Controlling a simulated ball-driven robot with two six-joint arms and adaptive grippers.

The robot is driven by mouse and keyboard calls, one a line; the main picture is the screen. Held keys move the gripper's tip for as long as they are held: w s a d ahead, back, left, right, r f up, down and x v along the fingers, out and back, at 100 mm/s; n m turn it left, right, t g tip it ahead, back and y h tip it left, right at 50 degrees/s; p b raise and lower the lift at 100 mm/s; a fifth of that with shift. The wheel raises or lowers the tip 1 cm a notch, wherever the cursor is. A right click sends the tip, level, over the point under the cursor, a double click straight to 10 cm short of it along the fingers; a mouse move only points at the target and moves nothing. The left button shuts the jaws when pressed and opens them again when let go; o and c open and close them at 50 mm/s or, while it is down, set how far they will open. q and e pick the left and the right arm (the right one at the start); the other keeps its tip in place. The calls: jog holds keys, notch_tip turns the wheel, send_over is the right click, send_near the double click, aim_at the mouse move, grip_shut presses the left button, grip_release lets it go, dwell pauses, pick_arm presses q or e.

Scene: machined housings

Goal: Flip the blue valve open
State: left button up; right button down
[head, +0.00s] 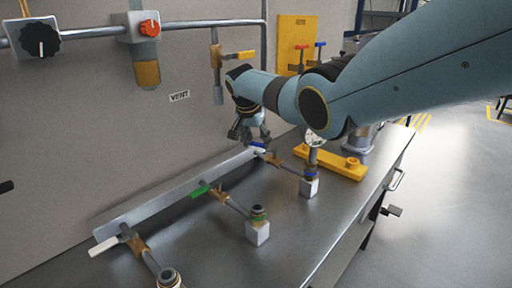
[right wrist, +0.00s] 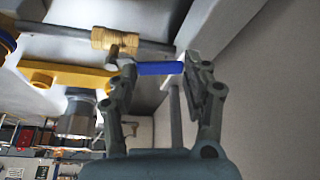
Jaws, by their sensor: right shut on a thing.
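The blue valve handle (head: 257,145) is on the farthest of three valves on the grey bench. It joins a brass valve body (head: 273,158) on a pipe that runs to a light block. My right gripper (head: 250,134) reaches down over this handle from the right. In the right wrist view the blue handle (right wrist: 158,68) lies crosswise between the two fingers, and the gripper is shut on it. The fingers partly hide the handle's ends. My left gripper is not in view.
A green-handled valve (head: 201,190) and a white-handled valve (head: 103,246) stand nearer on the same bench (head: 205,262). A yellow bracket (head: 340,165) lies right of the blue valve. On the wall are a black knob (head: 40,40), a red knob (head: 150,28) and a yellow-handled valve (head: 238,55).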

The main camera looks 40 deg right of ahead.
jog(key=shift+w+d+m, duration=0.1)
jog(key=shift+m, duration=0.3)
jog(key=c, duration=0.6)
grip_release()
jog(key=shift+o, duration=0.2)
jog(key=shift+a+r, duration=0.2)
jog(key=shift+r, duration=0.35)
jog(key=s+a, duration=0.4)
jog(key=a, duration=0.7)
jog(key=shift+a, duration=0.15)
jog(key=shift+c, duration=0.3)
